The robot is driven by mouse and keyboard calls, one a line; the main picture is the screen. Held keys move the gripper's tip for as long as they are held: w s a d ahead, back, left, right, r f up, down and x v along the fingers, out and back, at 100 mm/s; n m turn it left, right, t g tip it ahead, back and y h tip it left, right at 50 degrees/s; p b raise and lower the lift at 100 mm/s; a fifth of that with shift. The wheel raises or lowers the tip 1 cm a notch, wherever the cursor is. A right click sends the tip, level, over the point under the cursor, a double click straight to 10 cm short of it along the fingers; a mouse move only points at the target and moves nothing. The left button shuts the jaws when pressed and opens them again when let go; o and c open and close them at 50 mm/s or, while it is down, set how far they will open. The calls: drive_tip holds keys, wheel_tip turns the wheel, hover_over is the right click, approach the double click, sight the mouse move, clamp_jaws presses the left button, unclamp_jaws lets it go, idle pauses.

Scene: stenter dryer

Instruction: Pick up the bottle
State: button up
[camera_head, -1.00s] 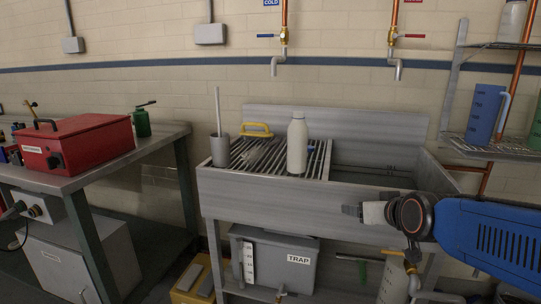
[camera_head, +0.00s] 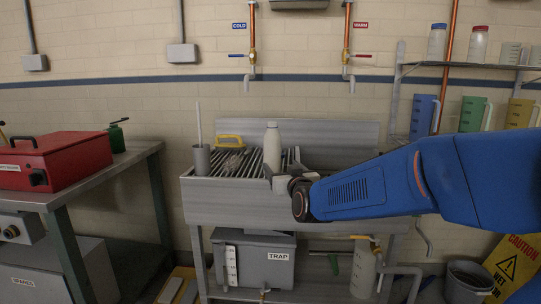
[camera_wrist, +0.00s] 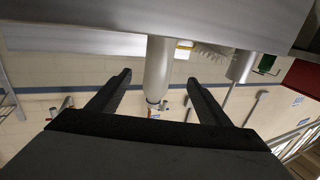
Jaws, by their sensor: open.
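The white bottle (camera_head: 272,143) stands upright on the slatted rack of the grey sink (camera_head: 232,215). In the head view its lower part is hidden behind my gripper (camera_head: 276,180), which is in front of it. In the wrist view the scene appears upside down, and the bottle (camera_wrist: 158,68) shows in the gap between the two dark fingers of my gripper (camera_wrist: 159,80). The fingers are spread apart and neither visibly touches the bottle. I cannot tell whether the bottle is within their reach.
A grey cup (camera_head: 201,160) with a rod and a yellow-handled brush (camera_head: 229,141) are left of the bottle on the rack. Taps (camera_head: 252,60) hang above. A bench with a red box (camera_head: 55,160) is at left, a shelf of jugs (camera_head: 424,115) at right.

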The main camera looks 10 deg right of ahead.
sight(274, 158)
drive_tip(key=w, duration=1.3)
drive_tip(key=shift+w+a, duration=0.1)
drive_tip(key=shift+w, duration=0.1)
drive_tip(key=c, duration=1.3)
